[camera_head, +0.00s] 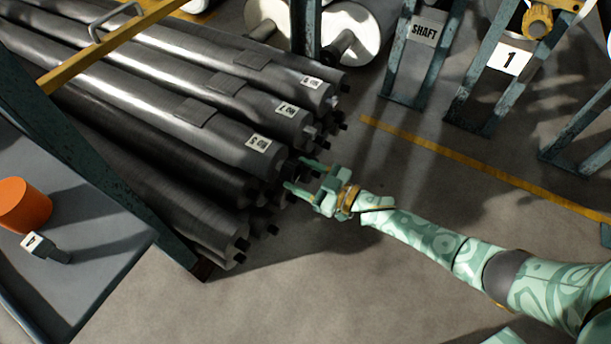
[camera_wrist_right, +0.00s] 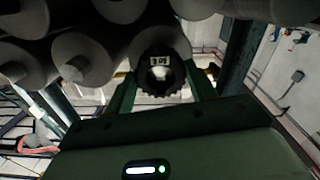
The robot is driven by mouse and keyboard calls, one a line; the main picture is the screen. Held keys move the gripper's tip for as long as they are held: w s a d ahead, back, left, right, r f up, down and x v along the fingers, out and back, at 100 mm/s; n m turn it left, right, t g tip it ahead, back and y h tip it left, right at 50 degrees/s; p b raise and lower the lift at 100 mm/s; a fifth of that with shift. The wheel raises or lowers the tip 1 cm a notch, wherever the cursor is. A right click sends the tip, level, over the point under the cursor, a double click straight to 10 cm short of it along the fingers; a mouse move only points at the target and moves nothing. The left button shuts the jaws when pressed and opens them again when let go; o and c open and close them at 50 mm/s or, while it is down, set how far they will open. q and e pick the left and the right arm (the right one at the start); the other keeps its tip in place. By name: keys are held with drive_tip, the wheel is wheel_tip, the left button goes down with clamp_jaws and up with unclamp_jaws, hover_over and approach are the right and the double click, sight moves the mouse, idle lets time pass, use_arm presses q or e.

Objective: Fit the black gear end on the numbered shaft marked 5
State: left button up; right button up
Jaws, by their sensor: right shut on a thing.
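The shaft marked 5 (camera_head: 222,135) is a long dark grey roll on top of the stack, with a white label near its end. My right gripper (camera_head: 299,174) is at that end, its fingers pointing at the stack. It is shut on the black gear end (camera_wrist_right: 160,78), a toothed ring with a hole and a small white label between the two green fingers in the wrist view. A roll face shows close behind the gear; I cannot tell whether they touch or how far it is fitted. My left gripper is not in view.
Rolls marked 7 (camera_head: 250,112) and another number lie beside it, dark rolls below. A yellow bar (camera_head: 105,45) crosses the stack. A grey table (camera_head: 95,225) with an orange cylinder (camera_head: 24,205) stands left. Steel stands (camera_head: 412,60) are at the back. The floor in front is clear.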

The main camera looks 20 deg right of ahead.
drive_tip(key=shift+x, duration=0.9)
drive_tip(key=o, duration=1.3)
drive_tip(key=shift+r, duration=0.1)
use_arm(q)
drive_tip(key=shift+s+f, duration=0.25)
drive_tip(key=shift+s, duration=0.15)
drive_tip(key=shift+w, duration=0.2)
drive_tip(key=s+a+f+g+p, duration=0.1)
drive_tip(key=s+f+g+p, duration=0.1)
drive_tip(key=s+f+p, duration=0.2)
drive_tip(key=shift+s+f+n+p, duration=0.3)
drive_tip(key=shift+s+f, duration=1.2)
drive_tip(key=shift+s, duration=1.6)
use_arm(e)
drive_tip(key=v, duration=1.6)
